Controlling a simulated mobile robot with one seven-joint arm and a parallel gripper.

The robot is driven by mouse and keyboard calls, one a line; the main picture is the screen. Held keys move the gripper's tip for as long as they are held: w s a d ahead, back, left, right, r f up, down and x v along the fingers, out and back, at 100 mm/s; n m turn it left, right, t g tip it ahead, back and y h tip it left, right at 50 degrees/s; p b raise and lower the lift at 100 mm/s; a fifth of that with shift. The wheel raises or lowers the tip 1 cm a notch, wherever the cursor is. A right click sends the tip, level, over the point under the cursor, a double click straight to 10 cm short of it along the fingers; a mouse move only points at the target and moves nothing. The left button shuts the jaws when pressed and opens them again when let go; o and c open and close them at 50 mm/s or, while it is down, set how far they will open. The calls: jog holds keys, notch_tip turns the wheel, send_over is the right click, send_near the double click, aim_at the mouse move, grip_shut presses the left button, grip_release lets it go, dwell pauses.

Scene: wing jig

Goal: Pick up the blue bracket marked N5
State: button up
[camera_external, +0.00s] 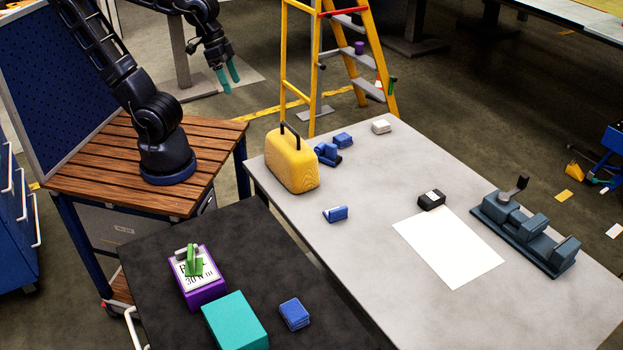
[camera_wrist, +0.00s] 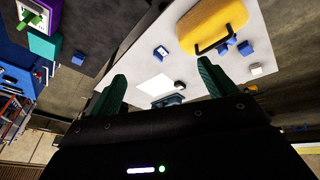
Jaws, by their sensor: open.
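Several small blue pieces are in view, and I cannot read N5 on any of them. One blue piece with a pale label (camera_external: 336,214) lies on the grey table; it also shows in the wrist view (camera_wrist: 161,52). A blue knobbed piece (camera_external: 327,154) and a blue block (camera_external: 343,140) lie beside the yellow case. Another blue block (camera_external: 294,314) lies on the black table. My gripper (camera_external: 228,78) hangs empty in the air, left of the ladder and apart from all the blue pieces. Its green fingers stand wide apart in the wrist view (camera_wrist: 162,72).
A yellow case (camera_external: 291,165) with a dark handle stands on the grey table (camera_external: 370,300). A white sheet (camera_external: 448,246), a black block (camera_external: 431,200) and a grey-blue fixture (camera_external: 525,235) lie right. Purple (camera_external: 205,291) and teal (camera_external: 236,322) boxes stand on the black table.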

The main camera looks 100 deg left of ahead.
jog(key=w+d+f+n+h, duration=0.25)
jog(key=w+n, duration=0.25)
jog(key=w, duration=0.5)
jog(key=n+g, duration=0.1)
jog(key=n, duration=1.7)
send_over(338, 209)
jog(key=s+a, duration=0.2)
jog(key=a, duration=0.1)
notch_tip(338, 209, down, 26)
jog(key=x, duration=0.5)
jog(key=shift+a, duration=0.15)
jog(key=shift+s+x, duration=0.2)
jog(key=shift+x, duration=1.15)
jog(key=shift+s+x, duration=0.15)
jog(key=shift+x, duration=1.2)
jog(key=shift+f, duration=0.1)
jog(key=c, duration=1.1)
